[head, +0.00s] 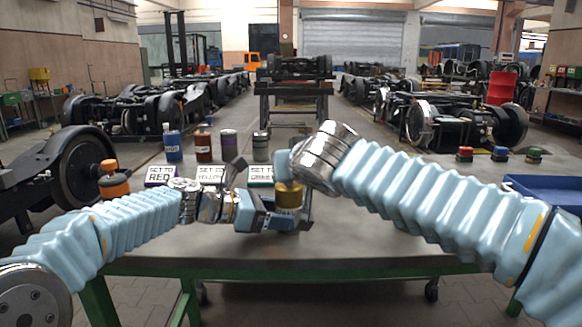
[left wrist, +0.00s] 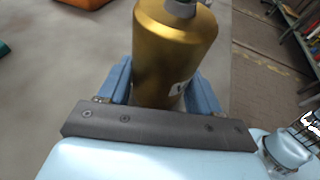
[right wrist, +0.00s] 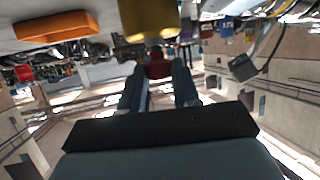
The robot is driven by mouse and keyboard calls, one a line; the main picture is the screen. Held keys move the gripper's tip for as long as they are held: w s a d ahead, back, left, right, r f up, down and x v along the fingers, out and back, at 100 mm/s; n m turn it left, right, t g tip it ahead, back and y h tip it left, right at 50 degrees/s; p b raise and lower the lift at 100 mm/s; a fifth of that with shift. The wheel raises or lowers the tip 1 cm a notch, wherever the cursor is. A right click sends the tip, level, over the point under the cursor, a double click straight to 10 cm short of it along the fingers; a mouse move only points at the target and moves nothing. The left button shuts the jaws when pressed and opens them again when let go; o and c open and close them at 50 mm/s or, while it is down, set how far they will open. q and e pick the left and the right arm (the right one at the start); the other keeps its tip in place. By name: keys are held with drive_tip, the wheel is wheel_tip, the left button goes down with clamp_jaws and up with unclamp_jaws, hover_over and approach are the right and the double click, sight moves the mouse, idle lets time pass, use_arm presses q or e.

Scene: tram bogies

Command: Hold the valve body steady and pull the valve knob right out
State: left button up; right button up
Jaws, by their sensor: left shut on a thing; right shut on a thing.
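The valve body (head: 289,197) is a brass-gold cylinder above the table, left of the picture's middle. My left gripper (head: 272,218) is shut on it from the side; the left wrist view shows the gold body (left wrist: 175,50) between both fingers, with a grey stem (left wrist: 182,8) on its top. My right gripper (head: 285,166) is at the body's top end. In the right wrist view its fingers are shut on the red valve knob (right wrist: 157,67), close to the gold body (right wrist: 150,18). The head view hides the knob behind the right gripper. I cannot tell how far the knob is out.
Signs for red (head: 161,176), yellow (head: 210,174) and green (head: 261,176) stand behind my left arm, with several bottles behind them. Red, blue and green knob-like pieces (head: 500,154) and a blue tray (head: 545,192) are at right. The table's front middle (head: 370,245) is clear.

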sight(291, 188)
drive_tip(key=shift+r, duration=1.55)
drive_tip(key=o, duration=1.1)
drive_tip(key=v, duration=1.2)
drive_tip(key=shift+s+f, duration=0.1)
